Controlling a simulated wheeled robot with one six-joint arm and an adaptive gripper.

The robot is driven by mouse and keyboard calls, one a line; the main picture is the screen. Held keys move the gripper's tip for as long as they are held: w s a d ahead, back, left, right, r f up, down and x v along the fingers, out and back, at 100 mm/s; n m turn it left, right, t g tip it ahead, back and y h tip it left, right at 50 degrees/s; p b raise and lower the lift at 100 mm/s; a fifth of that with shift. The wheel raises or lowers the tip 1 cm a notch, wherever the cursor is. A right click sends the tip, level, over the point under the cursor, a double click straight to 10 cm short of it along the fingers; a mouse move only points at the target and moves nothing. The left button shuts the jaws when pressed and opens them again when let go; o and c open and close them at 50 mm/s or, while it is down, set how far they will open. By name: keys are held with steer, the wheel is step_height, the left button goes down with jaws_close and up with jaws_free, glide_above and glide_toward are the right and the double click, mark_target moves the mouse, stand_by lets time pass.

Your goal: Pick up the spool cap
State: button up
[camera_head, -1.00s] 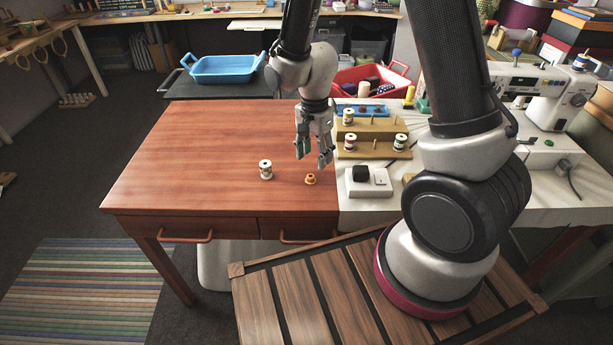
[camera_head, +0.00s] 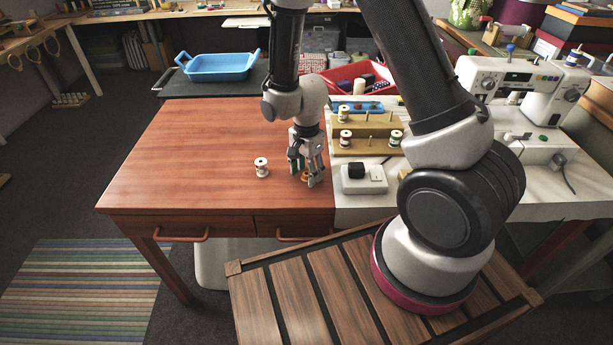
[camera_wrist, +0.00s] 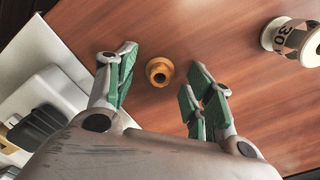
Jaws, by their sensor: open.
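The spool cap is a small orange ring-shaped piece with a hole in its middle. In the wrist view the spool cap (camera_wrist: 159,72) lies on the brown table between and just beyond my open fingers. My gripper (camera_head: 304,180) points down over the table's right part, close above the cap. In the wrist view my gripper (camera_wrist: 160,85) has green-padded fingers spread apart with nothing between them touching the cap.
A white block with a black top (camera_head: 364,178) sits to the right. A wooden spool rack (camera_head: 366,145) stands behind it. The table's left part is clear.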

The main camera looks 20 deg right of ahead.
steer(key=shift+c, duration=0.4)
steer(key=c, duration=0.8)
steer(key=shift+o, duration=0.2)
steer(key=shift+r, duration=0.1)
